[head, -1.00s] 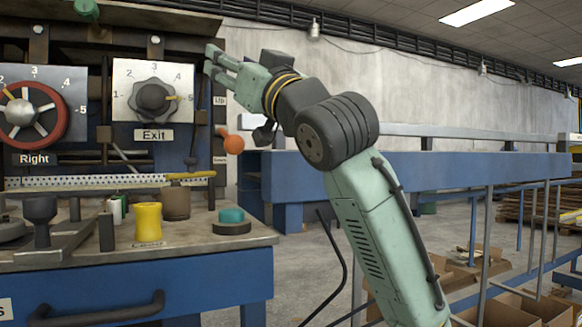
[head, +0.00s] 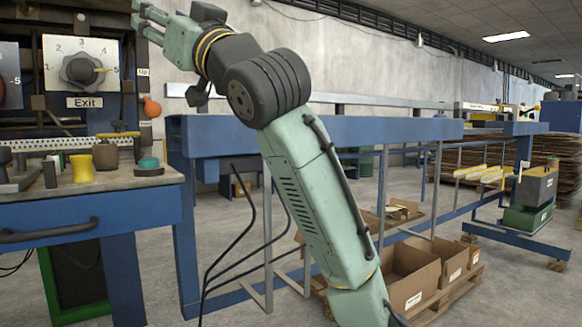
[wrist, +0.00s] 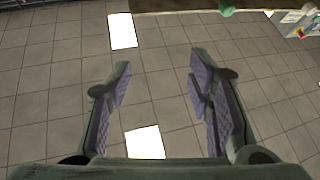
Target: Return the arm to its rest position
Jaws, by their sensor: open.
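My gripper (head: 147,22) is at the upper left of the head view, raised in the air above and in front of the machine panel's right edge. Its fingers point left. The arm reaches up from the bottom of the head view, bent at the dark joint. The Exit knob (head: 80,70) on its white dial plate is left of and below the fingers, apart from them.
A workbench (head: 100,200) at left carries a yellow cup (head: 82,168) and a teal-topped button (head: 149,166). A blue conveyor frame (head: 340,130) runs behind the arm. Cardboard boxes (head: 412,280) lie on a pallet at lower right. An orange ball knob (head: 152,107) sticks out from the panel.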

